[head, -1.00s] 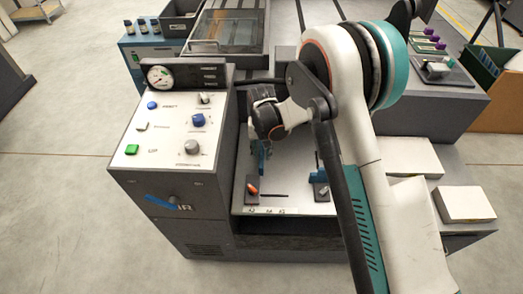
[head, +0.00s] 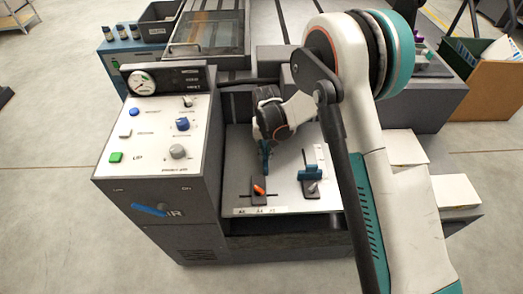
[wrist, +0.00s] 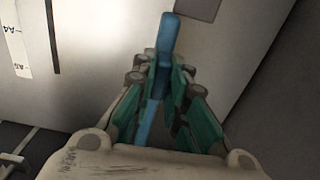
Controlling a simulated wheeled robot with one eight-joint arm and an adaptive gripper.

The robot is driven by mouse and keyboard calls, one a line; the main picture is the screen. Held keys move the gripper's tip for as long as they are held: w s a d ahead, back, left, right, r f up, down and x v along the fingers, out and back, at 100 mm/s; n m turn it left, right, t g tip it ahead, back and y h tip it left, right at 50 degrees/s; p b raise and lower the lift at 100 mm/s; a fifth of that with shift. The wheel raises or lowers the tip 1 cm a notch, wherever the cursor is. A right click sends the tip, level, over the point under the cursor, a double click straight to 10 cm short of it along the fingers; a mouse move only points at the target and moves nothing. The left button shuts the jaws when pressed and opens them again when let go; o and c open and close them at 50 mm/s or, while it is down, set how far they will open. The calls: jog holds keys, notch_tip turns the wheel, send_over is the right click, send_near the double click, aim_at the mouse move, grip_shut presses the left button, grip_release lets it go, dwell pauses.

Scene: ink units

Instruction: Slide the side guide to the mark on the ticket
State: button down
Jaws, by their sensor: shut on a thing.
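The left side guide is a dark block (head: 257,198) with an orange knob (head: 259,189) and a blue upright tab. It stands on the feed table, in a slot above the size strip (head: 246,212), level with about the middle marking, A4. My gripper (wrist: 165,78) is shut on the blue tab (wrist: 168,36), whose top sticks out past the teal fingers in the wrist view. In the head view my gripper (head: 267,150) comes down on the tab from above. The strip also shows in the wrist view (wrist: 18,45). I cannot identify the ticket for certain.
A second guide (head: 310,173) with a blue bar and pale knob stands to the right, near a small white card (head: 321,156). The control panel (head: 150,135) rises at the left. My arm covers the table's right side. White paper stacks (head: 402,146) lie further right.

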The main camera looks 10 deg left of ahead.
jog(key=c, duration=1.6)
grip_release()
notch_tip(320, 180, up, 12)
